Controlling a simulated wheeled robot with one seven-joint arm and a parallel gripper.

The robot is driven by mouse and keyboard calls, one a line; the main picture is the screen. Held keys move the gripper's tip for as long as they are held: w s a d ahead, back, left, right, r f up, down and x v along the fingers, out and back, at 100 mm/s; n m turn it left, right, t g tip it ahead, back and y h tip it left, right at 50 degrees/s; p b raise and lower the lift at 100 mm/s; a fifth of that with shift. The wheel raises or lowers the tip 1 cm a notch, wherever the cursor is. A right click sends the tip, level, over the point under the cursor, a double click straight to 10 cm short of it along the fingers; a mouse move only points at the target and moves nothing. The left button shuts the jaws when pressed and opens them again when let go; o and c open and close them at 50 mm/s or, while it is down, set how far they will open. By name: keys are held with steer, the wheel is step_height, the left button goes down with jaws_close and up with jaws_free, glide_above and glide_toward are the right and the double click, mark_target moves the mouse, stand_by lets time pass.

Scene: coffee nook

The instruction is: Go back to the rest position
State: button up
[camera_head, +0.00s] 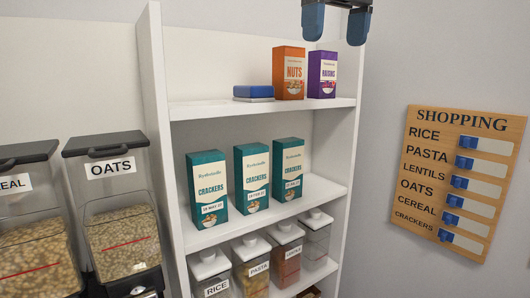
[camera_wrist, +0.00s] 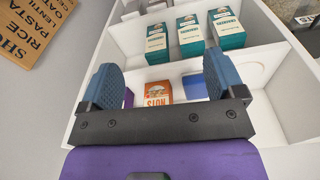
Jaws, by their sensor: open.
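My gripper (camera_head: 335,24) shows at the top edge of the head view, above the shelf unit, with its two blue fingers apart. In the wrist view my gripper (camera_wrist: 164,82) is open and nothing is between its fingers. Past it are an orange nuts box (camera_wrist: 158,91) and a blue item (camera_wrist: 195,86). In the head view the nuts box (camera_head: 289,73) and a purple raisins box (camera_head: 322,75) stand side by side on the top shelf, below and apart from my gripper. The rest of my arm is out of the head view.
The white shelf unit (camera_head: 158,120) holds three teal crackers boxes (camera_head: 252,177) on its middle shelf and lidded jars (camera_head: 251,268) below. A blue container (camera_head: 254,92) lies on the top shelf. Dispensers (camera_head: 118,220) stand left. A shopping board (camera_head: 455,180) hangs on the right wall.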

steer(key=s+d+f+m+t, duration=0.1)
steer(key=s+d+f+m, duration=0.1)
steer(key=s+d+f, duration=0.3)
steer(key=s+d+f+m+t, duration=0.1)
steer(key=s+d+f, duration=0.5)
steer(key=f, duration=0.7)
steer(key=s+d+f+m+t, duration=0.2)
steer(key=s+d+f, duration=0.4)
steer(key=d+f, duration=0.2)
steer(key=shift+f+m, duration=0.3)
steer(key=shift+f, duration=0.15)
